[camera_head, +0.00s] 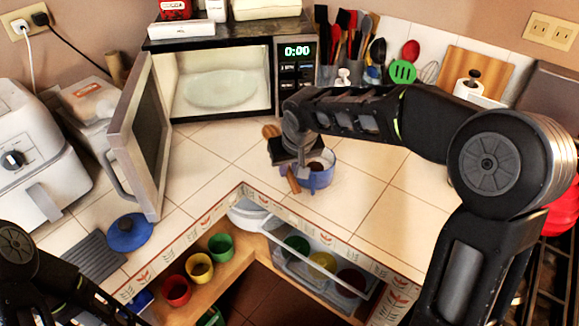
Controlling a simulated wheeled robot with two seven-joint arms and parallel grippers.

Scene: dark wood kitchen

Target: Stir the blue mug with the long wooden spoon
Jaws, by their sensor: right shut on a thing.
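The blue mug (322,180) stands on the tiled counter near the inner corner, with something dark brown inside. My right gripper (291,166) is at the mug's left side and is shut on the wooden spoon (270,131). One wooden end shows above and behind the gripper. A brown wooden end also shows below it, by the mug's left rim.
An open microwave (222,65) stands behind, its door (139,140) swung toward me. A utensil holder (340,76) is at the back. A blue lid (129,233) lies left. Coloured cups stand below the counter by an open glass-fronted drawer (325,280). The counter right of the mug is clear.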

